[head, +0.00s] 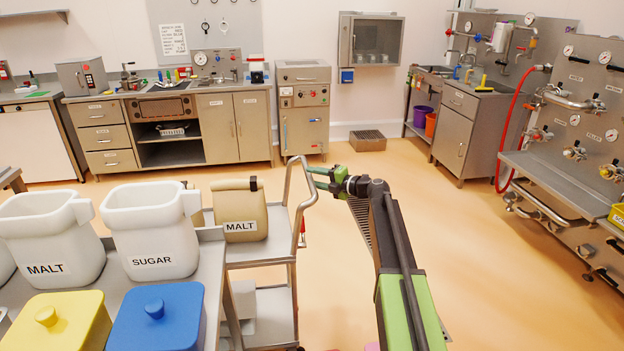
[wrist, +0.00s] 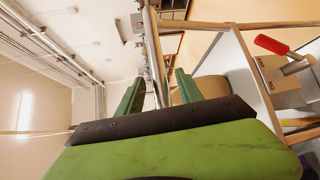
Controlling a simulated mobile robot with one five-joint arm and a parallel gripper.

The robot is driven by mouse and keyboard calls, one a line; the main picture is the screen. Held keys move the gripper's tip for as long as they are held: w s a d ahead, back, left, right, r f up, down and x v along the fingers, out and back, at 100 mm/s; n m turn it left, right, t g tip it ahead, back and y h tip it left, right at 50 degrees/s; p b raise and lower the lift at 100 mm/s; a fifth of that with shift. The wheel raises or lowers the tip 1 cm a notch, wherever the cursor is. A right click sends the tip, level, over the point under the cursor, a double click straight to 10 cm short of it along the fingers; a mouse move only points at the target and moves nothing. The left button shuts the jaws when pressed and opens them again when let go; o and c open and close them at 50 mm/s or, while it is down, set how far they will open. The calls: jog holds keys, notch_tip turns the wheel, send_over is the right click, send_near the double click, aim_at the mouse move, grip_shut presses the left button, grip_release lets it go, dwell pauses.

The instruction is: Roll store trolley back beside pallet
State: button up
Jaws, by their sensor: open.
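The store trolley (head: 270,253) is a grey metal frame with shelves, left of centre in the head view. A tan MALT bag (head: 241,213) stands on its top shelf. Its upright handle (head: 301,175) rises on the right side. My gripper (head: 316,177) is at the top of that handle. In the wrist view, my open green fingers (wrist: 158,92) stand either side of a metal bar (wrist: 153,50), apparently the handle. Whether they touch it I cannot tell. A red-gripped lever (wrist: 271,44) with a lettered plate also shows there. The trolley's wheels and the pallet are not clearly seen.
A bench (head: 214,246) with white MALT and SUGAR tubs and yellow and blue lidded boxes stands beside the trolley at left. Cabinets (head: 168,132) line the back wall. A pipe panel (head: 592,110) and bench fill the right. The orange floor (head: 490,260) between is clear.

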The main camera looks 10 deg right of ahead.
aim_at(308, 176)
jog(key=x, duration=0.3)
jog(key=shift+w+a, duration=0.1)
jog(key=shift+w, duration=0.05)
grip_shut()
dwell(1.2)
